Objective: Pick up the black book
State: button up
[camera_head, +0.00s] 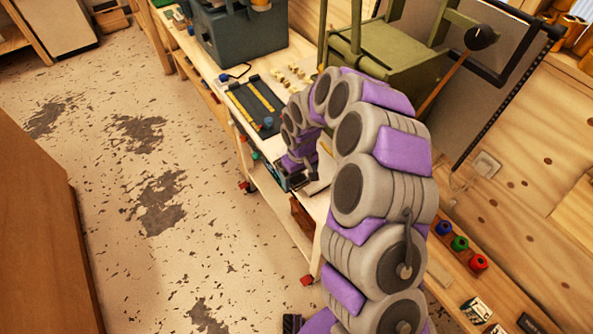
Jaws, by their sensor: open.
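My purple and grey arm curves over from the lower right, and my gripper (302,170) points down at the near end of the workbench (222,72). The gripper is small here and partly hidden by my own arm; I see nothing held in it. A small dark item with a teal edge (277,174) lies by the bench edge, just left of the gripper. It may be the black book, but I cannot tell. A flat dark panel with yellow strips (255,103) lies farther back on the bench.
A grey-blue machine (240,35) and a green machine (375,60) stand on the bench. Small pale parts (290,76) lie between them. Red, green and blue spools (460,243) sit on a ledge at the lower right. The worn floor (160,190) left of the bench is clear.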

jog(key=shift+d+f, duration=0.1)
jog(key=shift+a, duration=0.7)
jog(key=c, duration=0.3)
jog(key=shift+d, duration=0.5)
jog(key=c, duration=0.6)
jog(key=shift+c, duration=1.3)
jog(key=shift+a, duration=0.2)
jog(key=shift+w, duration=0.15)
